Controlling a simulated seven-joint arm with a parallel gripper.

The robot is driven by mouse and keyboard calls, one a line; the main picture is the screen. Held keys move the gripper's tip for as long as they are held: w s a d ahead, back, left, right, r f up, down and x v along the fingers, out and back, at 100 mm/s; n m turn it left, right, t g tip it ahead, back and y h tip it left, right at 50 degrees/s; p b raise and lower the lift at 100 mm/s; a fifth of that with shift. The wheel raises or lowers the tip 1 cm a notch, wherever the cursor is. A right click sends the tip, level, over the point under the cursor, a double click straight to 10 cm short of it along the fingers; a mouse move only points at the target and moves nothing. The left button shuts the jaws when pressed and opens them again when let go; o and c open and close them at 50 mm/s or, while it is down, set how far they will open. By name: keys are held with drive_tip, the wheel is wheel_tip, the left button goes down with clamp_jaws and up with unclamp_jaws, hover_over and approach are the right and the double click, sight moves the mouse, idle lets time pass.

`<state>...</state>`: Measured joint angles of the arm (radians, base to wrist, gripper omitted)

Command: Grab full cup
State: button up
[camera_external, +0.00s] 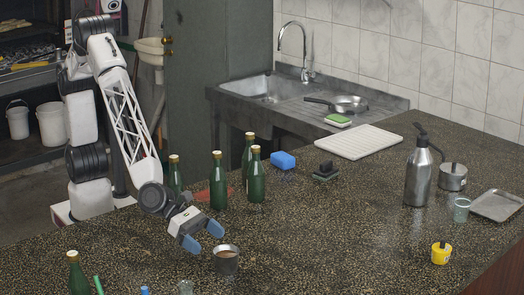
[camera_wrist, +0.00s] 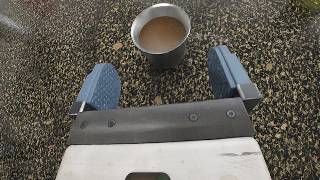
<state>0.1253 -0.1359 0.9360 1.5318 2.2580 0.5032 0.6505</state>
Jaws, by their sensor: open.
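A metal cup (camera_external: 226,262) filled with a light brown drink stands upright on the speckled dark counter, near the front middle in the external view. It also shows at the top middle of the wrist view (camera_wrist: 162,56). My gripper (camera_external: 203,238) is open and empty, just left of and behind the cup in the external view.
Several green bottles (camera_external: 218,182) stand behind my gripper, and another bottle (camera_external: 76,273) stands at front left. A clear glass (camera_external: 185,288) is at the front edge. A yellow container (camera_external: 441,253) and a steel bottle (camera_external: 417,172) stand right. Counter between cup and yellow container is clear.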

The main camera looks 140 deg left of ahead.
sight(235, 262)
drive_tip(key=shift+x, duration=1.25)
drive_tip(key=shift+x, duration=2.55)
drive_tip(key=shift+d, duration=0.15)
drive_tip(key=shift+c, duration=0.4)
drive_tip(key=c, duration=1)
